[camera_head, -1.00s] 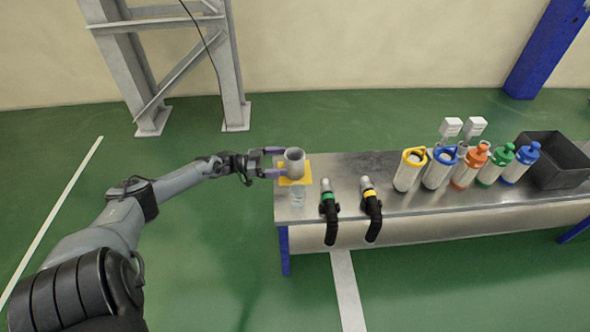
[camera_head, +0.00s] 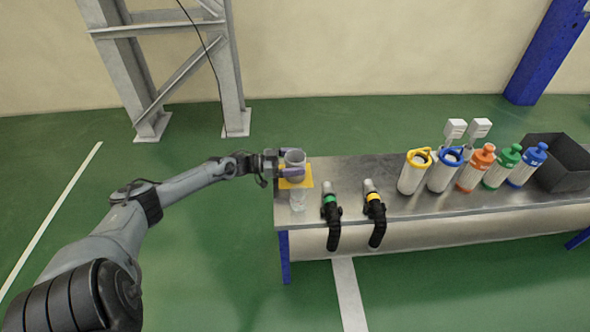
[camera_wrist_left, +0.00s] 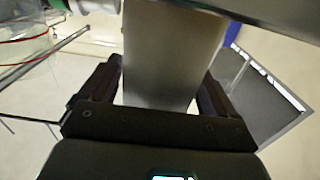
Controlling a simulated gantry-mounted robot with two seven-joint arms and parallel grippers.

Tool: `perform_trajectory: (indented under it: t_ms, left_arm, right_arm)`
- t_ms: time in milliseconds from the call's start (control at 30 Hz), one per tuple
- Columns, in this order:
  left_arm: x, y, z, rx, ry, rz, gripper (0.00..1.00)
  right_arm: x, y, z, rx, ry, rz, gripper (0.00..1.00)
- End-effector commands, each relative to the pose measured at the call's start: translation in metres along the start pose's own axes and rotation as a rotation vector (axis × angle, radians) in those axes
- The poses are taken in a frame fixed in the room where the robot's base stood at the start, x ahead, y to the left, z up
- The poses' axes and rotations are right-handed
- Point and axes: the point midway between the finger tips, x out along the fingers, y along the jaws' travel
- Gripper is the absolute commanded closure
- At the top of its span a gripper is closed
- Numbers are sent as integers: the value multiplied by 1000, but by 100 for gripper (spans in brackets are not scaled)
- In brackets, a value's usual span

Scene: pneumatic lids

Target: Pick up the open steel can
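The open steel can (camera_head: 295,157) stands upright on a yellow square (camera_head: 306,181) at the left end of the steel table. My left gripper (camera_head: 300,163) reaches it from the left, with one finger on the far side and one on the near side. In the left wrist view the can's grey wall (camera_wrist_left: 168,60) fills the space between the two dark fingers. Narrow gaps seem to show beside the can there, and the fingers look open around it. The near finger hides part of the can's wall in the head view. My right gripper is not in view.
A clear glass (camera_head: 298,200) stands just in front of the can. Two black-handled tools, one green-ringed (camera_head: 331,207) and one yellow-ringed (camera_head: 375,207), lie to the right. Several coloured-lid canisters and a dark bin (camera_head: 560,170) stand farther right. The table's middle is mostly clear.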

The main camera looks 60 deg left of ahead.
Motion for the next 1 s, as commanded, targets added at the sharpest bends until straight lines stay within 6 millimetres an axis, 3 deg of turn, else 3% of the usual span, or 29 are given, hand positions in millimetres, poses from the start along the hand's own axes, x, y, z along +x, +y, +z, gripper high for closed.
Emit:
perform_trajectory:
  t_ms: [33,200,300,733,1000]
  left_arm:
    - [0,0,0,0,0,0,18]
    - [0,0,0,0,0,0,44]
    - [0,0,0,0,1,0,55]
    - [0,0,-9,0,1,0,55]
    - [0,0,-44,1,2,0,55]
  right_arm:
    - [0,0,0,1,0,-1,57]
    - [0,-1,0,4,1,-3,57]
    - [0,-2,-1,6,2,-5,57]
    - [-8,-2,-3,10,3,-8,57]
    - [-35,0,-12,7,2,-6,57]
